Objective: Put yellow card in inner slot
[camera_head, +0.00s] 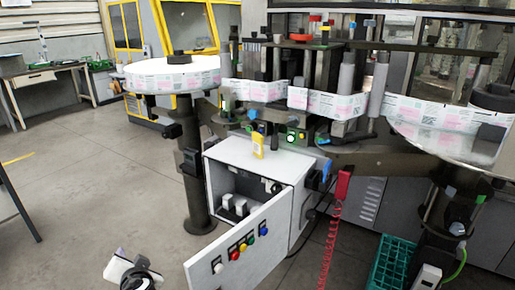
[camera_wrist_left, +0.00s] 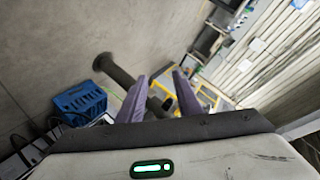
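The yellow card (camera_head: 258,146) stands upright at the top of the white cabinet (camera_head: 245,162), near its back edge. The cabinet's door (camera_head: 245,250), with several coloured buttons, hangs open toward me. Inside, small white blocks (camera_head: 240,207) show in shadow. I cannot make out which opening is the inner slot. My left gripper (camera_head: 141,277) is low at the bottom left, in front of and left of the cabinet, well apart from the card. In the left wrist view its two purple fingers (camera_wrist_left: 160,92) are spread with nothing between them. My right gripper is not in view.
A dark round post (camera_head: 192,175) stands left of the cabinet. A red coiled cable (camera_head: 330,235) hangs to its right. A green crate (camera_head: 390,264) and a white box (camera_head: 427,277) are at the bottom right. The floor (camera_head: 100,190) at left is clear.

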